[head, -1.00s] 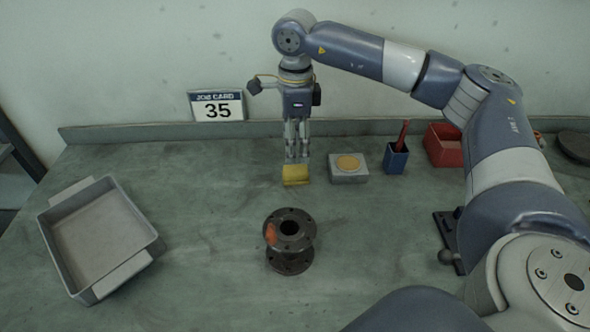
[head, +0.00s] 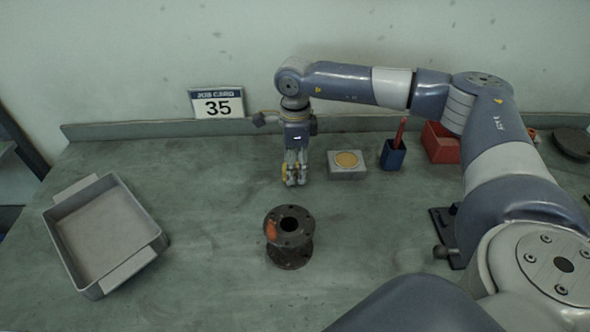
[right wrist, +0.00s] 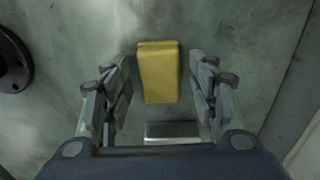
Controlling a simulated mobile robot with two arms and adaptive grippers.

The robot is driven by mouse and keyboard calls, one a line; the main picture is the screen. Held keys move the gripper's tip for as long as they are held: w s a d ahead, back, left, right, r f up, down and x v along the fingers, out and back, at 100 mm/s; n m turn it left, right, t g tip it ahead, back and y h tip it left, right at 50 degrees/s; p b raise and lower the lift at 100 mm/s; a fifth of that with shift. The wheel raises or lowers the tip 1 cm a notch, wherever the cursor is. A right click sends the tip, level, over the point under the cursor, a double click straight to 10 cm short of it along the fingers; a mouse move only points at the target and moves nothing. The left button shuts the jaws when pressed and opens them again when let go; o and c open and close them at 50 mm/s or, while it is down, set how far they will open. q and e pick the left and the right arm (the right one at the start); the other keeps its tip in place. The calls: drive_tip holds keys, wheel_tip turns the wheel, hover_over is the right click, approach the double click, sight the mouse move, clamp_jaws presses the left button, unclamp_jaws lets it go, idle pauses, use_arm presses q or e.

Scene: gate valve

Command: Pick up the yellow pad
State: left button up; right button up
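The yellow pad is a small rectangular block (right wrist: 159,72) on the bench, shown in the right wrist view between my right gripper's two fingers. Gaps show on both sides of it, so the fingers look apart from it. In the head view my right gripper (head: 295,172) is low over the pad's place and hides nearly all of it; only a bit of yellow shows beside the fingers. The right gripper is open. My left gripper is not in view.
A grey block with a yellow disc (head: 347,164) stands close right of the gripper. Beyond it are a blue holder (head: 392,157) and a red bin (head: 440,146). A dark flanged valve body (head: 289,252) stands in front. A grey tray (head: 146,262) lies left, with clear bench between.

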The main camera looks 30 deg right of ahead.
drive_tip(key=c, duration=0.7)
drive_tip(key=shift+w+r, duration=0.1)
drive_tip(key=shift+r, duration=0.4)
wheel_tip(320, 180, up, 9)
drive_tip(key=shift+r+b, duration=0.1)
drive_tip(key=shift+b, duration=0.7)
